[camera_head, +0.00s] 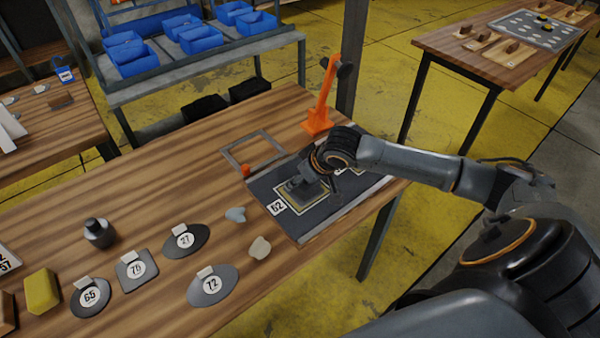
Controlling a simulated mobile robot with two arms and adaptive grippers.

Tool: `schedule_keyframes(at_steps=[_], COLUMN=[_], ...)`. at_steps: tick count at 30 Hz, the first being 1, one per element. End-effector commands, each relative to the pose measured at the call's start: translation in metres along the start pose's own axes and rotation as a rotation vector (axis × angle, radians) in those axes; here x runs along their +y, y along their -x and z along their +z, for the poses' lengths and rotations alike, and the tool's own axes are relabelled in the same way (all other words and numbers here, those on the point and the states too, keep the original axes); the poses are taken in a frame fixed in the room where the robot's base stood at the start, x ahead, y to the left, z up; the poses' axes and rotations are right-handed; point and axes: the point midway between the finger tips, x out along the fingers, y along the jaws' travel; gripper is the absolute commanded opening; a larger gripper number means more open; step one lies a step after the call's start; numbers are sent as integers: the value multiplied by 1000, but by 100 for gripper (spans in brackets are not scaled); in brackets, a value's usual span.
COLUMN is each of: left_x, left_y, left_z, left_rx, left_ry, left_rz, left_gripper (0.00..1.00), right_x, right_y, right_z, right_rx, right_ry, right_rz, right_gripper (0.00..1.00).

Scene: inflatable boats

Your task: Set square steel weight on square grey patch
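My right gripper (318,178) reaches in from the right and is low over a dark mat (268,187) on the wooden table. A dark grey block (303,187), apparently the square steel weight, is directly below and beside the gripper. It is over a pale, yellow-edged square area (317,203) beside a label 52. The wrist hides much of the contact, so I cannot tell whether the fingers are closed on the block. A square grey patch (124,283) with label 75 lies on the table at the left. My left gripper is out of view.
Patches labelled 65 (78,304), 27 (198,246) and 72 (228,290) lie nearby. A dark round weight (99,236) and yellow sponge (41,290) stand left. An orange upright tool (321,106) and grey frame (232,160) are behind the mat.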

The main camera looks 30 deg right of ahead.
Motion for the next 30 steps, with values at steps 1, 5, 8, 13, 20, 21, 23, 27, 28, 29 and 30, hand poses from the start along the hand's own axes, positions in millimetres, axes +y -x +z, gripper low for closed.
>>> schedule_keyframes(at_steps=[1,5,8,13,20,21,23,27,28,29,30], left_x=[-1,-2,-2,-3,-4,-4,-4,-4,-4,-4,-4], left_y=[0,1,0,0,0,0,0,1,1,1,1], left_z=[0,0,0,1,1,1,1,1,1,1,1], left_rx=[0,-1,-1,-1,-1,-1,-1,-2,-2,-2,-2], left_ry=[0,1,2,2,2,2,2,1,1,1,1], left_rz=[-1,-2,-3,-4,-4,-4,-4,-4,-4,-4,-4], left_gripper=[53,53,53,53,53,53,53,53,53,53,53], right_x=[0,0,0,0,0,1,2,1,2,2,2], right_y=[2,1,-1,-1,1,4,11,37,44,51,60], right_z=[-4,-3,1,1,-1,-1,-1,-1,-1,0,0], right_rx=[8,8,0,0,1,1,2,2,1,1,1], right_ry=[0,0,0,0,0,1,2,4,4,3,4], right_rz=[1,1,0,0,1,2,3,4,5,4,4], right_gripper=[0,0,69,76,76,76,76,76,76,76,76])
